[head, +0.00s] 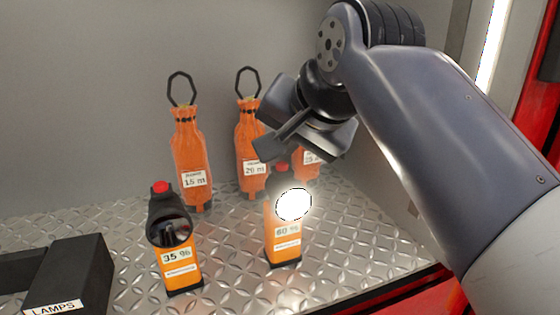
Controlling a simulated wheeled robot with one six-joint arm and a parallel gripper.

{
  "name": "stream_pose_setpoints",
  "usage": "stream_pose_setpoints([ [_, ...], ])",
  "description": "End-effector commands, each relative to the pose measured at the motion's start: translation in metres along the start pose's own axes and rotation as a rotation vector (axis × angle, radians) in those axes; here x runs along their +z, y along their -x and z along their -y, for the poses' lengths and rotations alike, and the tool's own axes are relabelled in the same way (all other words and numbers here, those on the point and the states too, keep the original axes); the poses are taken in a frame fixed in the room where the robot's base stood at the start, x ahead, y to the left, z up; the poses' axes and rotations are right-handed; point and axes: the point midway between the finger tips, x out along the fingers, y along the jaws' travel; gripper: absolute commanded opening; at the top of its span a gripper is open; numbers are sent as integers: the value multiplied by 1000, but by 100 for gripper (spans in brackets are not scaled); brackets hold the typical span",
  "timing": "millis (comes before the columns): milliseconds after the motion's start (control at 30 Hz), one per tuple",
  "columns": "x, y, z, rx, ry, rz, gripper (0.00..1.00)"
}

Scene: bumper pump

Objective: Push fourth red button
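Two orange lamps with black heads stand on the metal shelf, each with a red button on top. The left lamp (178,262), labelled 35 %, is unlit and its red button (160,187) is in plain view. The right lamp (284,243), labelled 60 %, glows bright white. Its red button (281,167) shows just below my gripper (290,148), which partly hides the lamp's top. I cannot tell whether the gripper touches that button. Its fingers are seen at a slant, so their opening is unclear. Only two red buttons show.
Another orange bottle (308,164) is partly hidden by my arm. A black box (80,270) marked LAMPS is at the lower left. Bare diamond-plate shelf (228,245) lies between the lamps.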

Motion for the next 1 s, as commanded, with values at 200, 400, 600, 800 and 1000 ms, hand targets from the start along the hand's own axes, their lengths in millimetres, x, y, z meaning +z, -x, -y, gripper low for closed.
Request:
stream_pose_setpoints([
  [200, 0, 0, 0, 0, 0, 0, 0],
  [400, 0, 0, 0, 0, 0, 0, 0],
  [600, 1, -1, -1, 0, 0, 0, 0],
  [800, 4, -6, -4, 0, 0, 1, 0],
  [1000, 5, -6, -5, 0, 0, 0, 0],
])
